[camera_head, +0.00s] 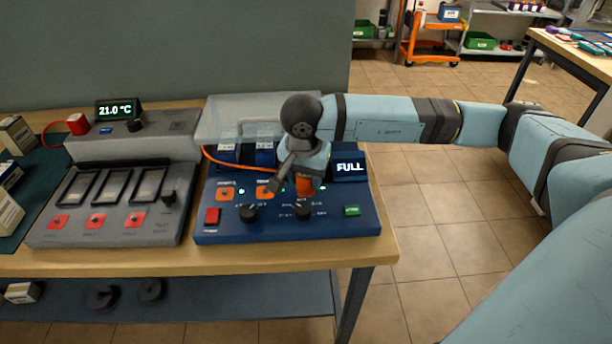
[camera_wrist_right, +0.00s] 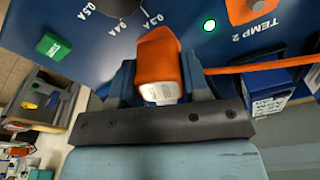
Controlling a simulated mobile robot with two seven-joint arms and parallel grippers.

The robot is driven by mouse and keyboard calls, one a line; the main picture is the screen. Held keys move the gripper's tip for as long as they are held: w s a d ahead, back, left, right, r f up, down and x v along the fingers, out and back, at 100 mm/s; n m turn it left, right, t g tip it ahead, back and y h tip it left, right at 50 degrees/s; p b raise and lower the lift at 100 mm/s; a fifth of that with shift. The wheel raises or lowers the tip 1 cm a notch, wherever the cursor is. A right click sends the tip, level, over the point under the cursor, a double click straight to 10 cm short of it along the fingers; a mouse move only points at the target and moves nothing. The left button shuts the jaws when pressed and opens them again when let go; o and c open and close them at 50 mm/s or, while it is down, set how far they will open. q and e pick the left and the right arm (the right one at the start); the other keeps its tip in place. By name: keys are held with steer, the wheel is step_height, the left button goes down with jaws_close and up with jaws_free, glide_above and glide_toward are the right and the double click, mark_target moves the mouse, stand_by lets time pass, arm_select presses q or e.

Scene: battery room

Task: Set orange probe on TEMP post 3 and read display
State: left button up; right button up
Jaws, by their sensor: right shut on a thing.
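My right gripper (camera_head: 297,181) is shut on the orange probe (camera_wrist_right: 158,62), low over the right part of the blue charger panel (camera_head: 215,233). The probe's orange body also shows in the head view (camera_head: 305,185). The TEMP 2 post (camera_wrist_right: 250,10) is orange and bare beside a green light. TEMP post 3 is hidden at the probe; I cannot tell whether they touch. The small display (camera_head: 118,110) at the back left reads 21.0 °C. My left gripper is out of view.
A dark display (camera_head: 349,168) reading FULL stands right of my gripper. Blue batteries (camera_head: 228,153) stand under a clear raised cover (camera_head: 222,115). The panel has black knobs (camera_head: 249,212), a red button (camera_head: 212,216) and a green button (camera_head: 351,211). A grey tester (camera_head: 60,232) stands left.

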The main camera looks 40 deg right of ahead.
stand_by(0.3)
stand_by(0.6)
steer(key=shift+f+b, duration=0.65)
steer(key=shift+b, duration=0.2)
steer(key=o, duration=0.7)
steer(key=shift+c, duration=0.2)
